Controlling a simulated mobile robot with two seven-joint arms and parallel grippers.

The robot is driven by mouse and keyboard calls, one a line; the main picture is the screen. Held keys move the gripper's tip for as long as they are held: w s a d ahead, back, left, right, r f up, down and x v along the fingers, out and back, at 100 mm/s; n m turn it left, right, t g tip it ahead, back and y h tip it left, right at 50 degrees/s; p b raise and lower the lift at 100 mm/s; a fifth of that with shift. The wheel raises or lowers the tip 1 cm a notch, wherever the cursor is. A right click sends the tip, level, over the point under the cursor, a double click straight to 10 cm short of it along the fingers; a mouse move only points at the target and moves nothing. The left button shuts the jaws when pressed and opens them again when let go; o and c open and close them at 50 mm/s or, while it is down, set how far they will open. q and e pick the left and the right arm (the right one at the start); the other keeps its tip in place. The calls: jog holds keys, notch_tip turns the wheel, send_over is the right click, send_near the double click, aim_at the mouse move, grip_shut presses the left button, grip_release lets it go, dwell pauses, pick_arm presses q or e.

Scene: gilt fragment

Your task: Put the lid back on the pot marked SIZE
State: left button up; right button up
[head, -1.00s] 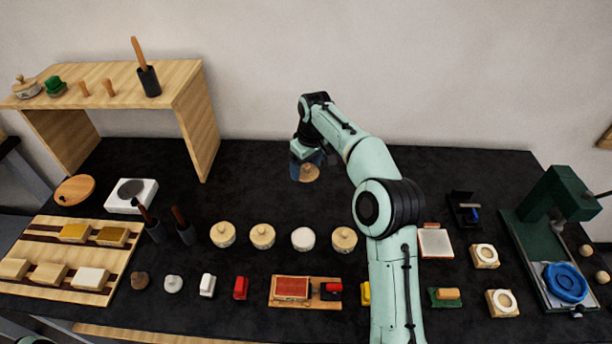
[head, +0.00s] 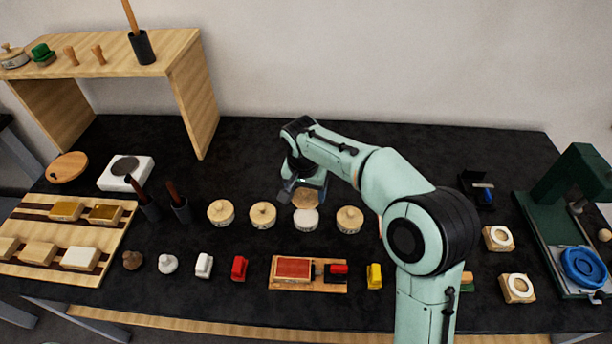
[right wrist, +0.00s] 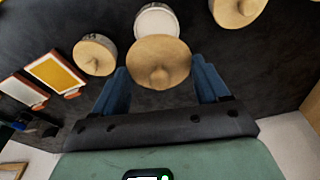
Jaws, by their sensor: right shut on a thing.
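A round wooden lid (head: 305,198) with a knob is held in my right gripper (head: 308,186). In the right wrist view the lid (right wrist: 160,64) sits between the two blue fingers, shut on it. The pot without a lid (head: 305,220), with a white top, stands just in front of the lid, third in a row of pots. In the right wrist view this pot (right wrist: 156,21) is partly covered by the lid's edge. The lid is not over the pot's middle. The pots' markings are too small to read. My left gripper is not in view.
Lidded pots stand beside it: two to the left, the nearer one (head: 262,215), and one to the right (head: 349,219). A red ink pad (head: 293,268) on a wooden board lies in front. The dark table (head: 250,150) behind is clear.

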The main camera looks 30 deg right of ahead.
aim_at(307, 215)
jog(key=shift+s+a+f+m, duration=0.1)
jog(key=shift+s+f+m, duration=0.2)
jog(key=shift+m, duration=0.1)
jog(key=shift+f+b, duration=2.1)
jog(key=shift+f, duration=1)
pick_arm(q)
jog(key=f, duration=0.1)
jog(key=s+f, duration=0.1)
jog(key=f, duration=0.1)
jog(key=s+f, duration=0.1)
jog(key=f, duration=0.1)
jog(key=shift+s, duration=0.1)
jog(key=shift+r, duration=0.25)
pick_arm(e)
jog(key=shift+f, duration=0.15)
jog(key=o, duration=1)
